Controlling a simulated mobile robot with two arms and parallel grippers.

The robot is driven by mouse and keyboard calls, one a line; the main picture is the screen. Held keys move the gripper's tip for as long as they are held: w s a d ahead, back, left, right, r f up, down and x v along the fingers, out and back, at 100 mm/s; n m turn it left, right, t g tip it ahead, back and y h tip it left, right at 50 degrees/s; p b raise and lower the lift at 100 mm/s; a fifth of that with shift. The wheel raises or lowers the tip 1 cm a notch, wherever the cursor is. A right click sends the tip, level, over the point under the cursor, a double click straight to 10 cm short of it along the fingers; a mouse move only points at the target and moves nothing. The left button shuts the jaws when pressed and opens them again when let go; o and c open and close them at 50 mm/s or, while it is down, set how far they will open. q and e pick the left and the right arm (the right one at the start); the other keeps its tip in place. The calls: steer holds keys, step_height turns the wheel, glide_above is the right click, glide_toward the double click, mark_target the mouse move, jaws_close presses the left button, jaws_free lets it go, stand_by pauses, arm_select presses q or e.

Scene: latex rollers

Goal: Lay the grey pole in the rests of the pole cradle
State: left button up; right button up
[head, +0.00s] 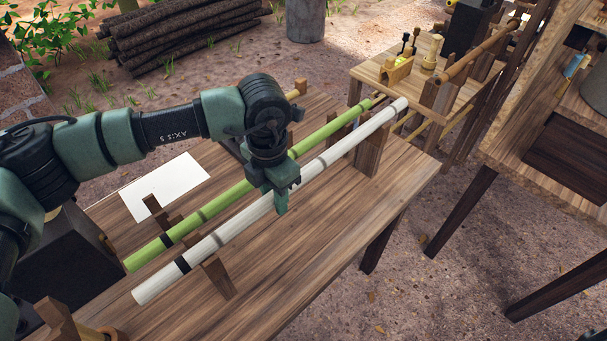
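The grey pole (225,235), pale with a dark band near its left end, runs slantwise from lower left to upper right. It spans the pole cradle's left wooden rest (217,278) and right rest (369,155); whether it touches them is hard to tell. My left gripper (281,199) comes down on the pole's middle, with the near finger against its front side. The far finger is hidden, but the gripper looks closed around the pole. A green pole (235,194) lies parallel just behind. My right gripper is out of view.
The poles and cradle are on a wooden table (320,250) with a white sheet (165,187); its front right is clear. A smaller table (425,90) with a brown roller and small items stands behind. A wooden bench (545,110) is at right.

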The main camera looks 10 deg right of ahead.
arm_select(q)
jaws_close()
steer(key=shift+r, duration=0.15)
steer(key=shift+r+p, duration=0.6)
steer(key=shift+r, duration=2.3)
steer(key=shift+f+b, duration=0.15)
steer(key=shift+b, duration=0.15)
steer(key=shift+w, duration=0.1)
